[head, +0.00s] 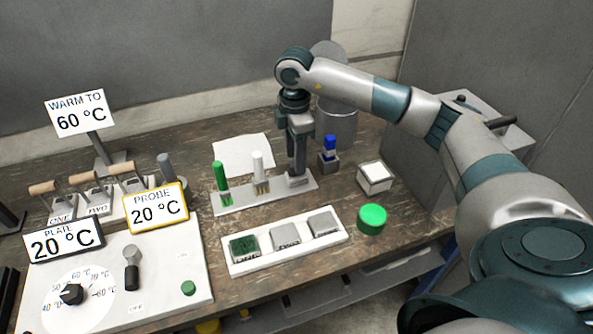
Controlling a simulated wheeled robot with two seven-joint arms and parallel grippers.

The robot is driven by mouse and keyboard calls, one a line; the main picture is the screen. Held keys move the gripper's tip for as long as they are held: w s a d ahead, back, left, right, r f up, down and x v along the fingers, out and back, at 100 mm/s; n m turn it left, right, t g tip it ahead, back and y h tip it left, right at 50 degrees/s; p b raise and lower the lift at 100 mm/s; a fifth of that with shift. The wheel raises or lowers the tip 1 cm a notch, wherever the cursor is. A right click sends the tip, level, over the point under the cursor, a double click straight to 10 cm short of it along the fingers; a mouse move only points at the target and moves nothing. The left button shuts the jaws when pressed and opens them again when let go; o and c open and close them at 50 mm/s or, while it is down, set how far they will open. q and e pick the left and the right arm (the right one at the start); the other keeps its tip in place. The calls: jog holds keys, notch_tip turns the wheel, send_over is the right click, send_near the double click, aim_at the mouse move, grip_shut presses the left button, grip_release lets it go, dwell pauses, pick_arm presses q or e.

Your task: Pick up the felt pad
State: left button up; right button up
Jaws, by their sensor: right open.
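No item is labelled as the felt pad, and I cannot tell for sure which one it is. A long grey rack (235,202) holds a green-handled tool (220,178) and a white-handled tool (258,166), both upright. My right gripper (299,170) points down over the rack's right end, open. Its fingers cover what stands in that place, so I cannot tell whether something is between them. A blue-topped tool (329,146) stands in a small grey holder just right of the gripper. My left gripper is not in view.
A white tray (338,235) with three square blocks lies in front. A green round piece (371,218) and a white-topped box (375,177) are at right. A grey canister (340,125) stands behind the gripper. A control panel (165,260) and signs fill the left.

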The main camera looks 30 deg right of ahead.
jog(key=shift+s+d+f+p, duration=0.1)
jog(key=shift+f+p, duration=0.1)
jog(key=shift+f, duration=0.3)
jog(key=shift+s+d+f+p, duration=0.1)
jog(key=shift+f+p, duration=0.1)
jog(key=shift+f, duration=0.3)
jog(key=shift+a+f, duration=0.1)
jog(key=shift+f, duration=0.45)
grip_shut()
